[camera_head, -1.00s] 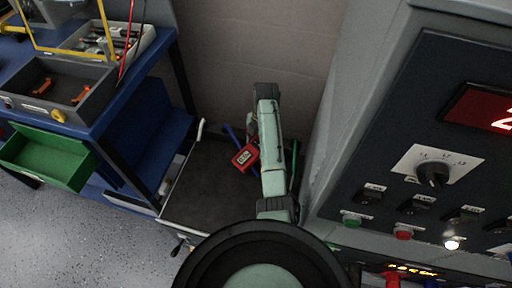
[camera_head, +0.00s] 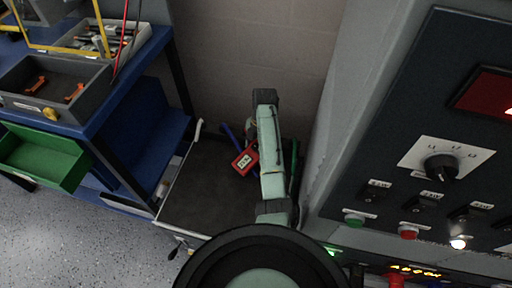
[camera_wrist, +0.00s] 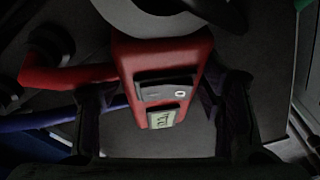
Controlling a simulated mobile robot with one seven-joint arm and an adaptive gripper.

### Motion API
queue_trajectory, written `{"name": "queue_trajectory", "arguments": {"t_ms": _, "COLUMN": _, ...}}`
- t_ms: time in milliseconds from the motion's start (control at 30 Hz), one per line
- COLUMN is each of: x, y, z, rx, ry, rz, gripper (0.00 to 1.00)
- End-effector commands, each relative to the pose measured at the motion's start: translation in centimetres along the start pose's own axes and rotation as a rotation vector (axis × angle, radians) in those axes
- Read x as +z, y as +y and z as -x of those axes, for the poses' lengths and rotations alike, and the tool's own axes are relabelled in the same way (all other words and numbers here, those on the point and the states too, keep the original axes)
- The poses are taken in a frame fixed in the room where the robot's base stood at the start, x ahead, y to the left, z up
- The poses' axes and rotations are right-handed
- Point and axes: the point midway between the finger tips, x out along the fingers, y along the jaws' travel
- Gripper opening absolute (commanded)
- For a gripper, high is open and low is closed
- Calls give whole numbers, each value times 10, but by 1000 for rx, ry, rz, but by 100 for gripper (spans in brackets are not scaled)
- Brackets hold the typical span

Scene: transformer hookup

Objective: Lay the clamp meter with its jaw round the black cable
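The red clamp meter (camera_wrist: 160,62) fills the middle of the wrist view, with a dark panel and a pale display. Its grey jaw (camera_wrist: 155,18) is at the top edge and partly cut off. A dark curved piece shows at the jaw, perhaps the black cable; I cannot tell if the jaw surrounds it. My gripper (camera_wrist: 165,125) has one finger on each side of the meter, with a gap visible at the left, so it looks open. In the head view the meter (camera_head: 244,161) is tilted beside my arm, which hides the fingers.
A red cable (camera_wrist: 65,76) and a blue cable (camera_wrist: 35,121) lie left of the meter. A green cable (camera_head: 294,160) is right of my arm. The control panel (camera_head: 420,120) stands close on the right. A blue workbench (camera_head: 115,100) with an open green drawer (camera_head: 40,158) is at left.

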Motion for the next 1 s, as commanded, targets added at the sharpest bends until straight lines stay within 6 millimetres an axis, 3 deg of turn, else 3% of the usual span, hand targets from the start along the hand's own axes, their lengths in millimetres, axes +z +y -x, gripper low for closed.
{"name": "queue_trajectory", "arguments": {"t_ms": 233, "x": 1, "y": 1, "z": 3, "rx": 3, "ry": -3, "rz": 1, "gripper": 80}}
{"name": "queue_trajectory", "arguments": {"t_ms": 667, "x": 0, "y": 1, "z": 8, "rx": 4, "ry": -3, "rz": 2, "gripper": 80}}
{"name": "queue_trajectory", "arguments": {"t_ms": 867, "x": -3, "y": 2, "z": 28, "rx": 5, "ry": -4, "rz": 2, "gripper": 80}}
{"name": "queue_trajectory", "arguments": {"t_ms": 1000, "x": -17, "y": -5, "z": 49, "rx": 5, "ry": -1, "rz": 2, "gripper": 80}}
